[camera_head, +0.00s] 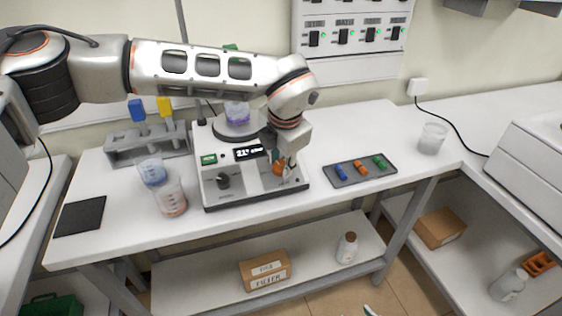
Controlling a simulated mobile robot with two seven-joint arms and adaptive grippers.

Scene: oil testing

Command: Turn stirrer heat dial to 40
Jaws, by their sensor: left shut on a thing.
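The stirrer (245,196) is a white hot-plate unit with a dark front edge, standing on the middle of the bench. Its display (248,153) is lit and seems to read about 21°. A dark knob (223,181) on the left of its front panel is uncovered. My left gripper (282,168) reaches down from above to the right part of the panel and is shut on the dial there, which the fingers mostly hide. The dial's setting cannot be read. A beaker with purple liquid (237,113) stands on the plate, partly behind my arm. My right gripper is not in view.
Two beakers (171,195) stand left of the stirrer, before a grey rack (148,145). A dark mat (80,216) lies at far left. A dark tray (376,182) with coloured items lies to the right, then an empty beaker (432,138). The bench between tray and beaker is clear.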

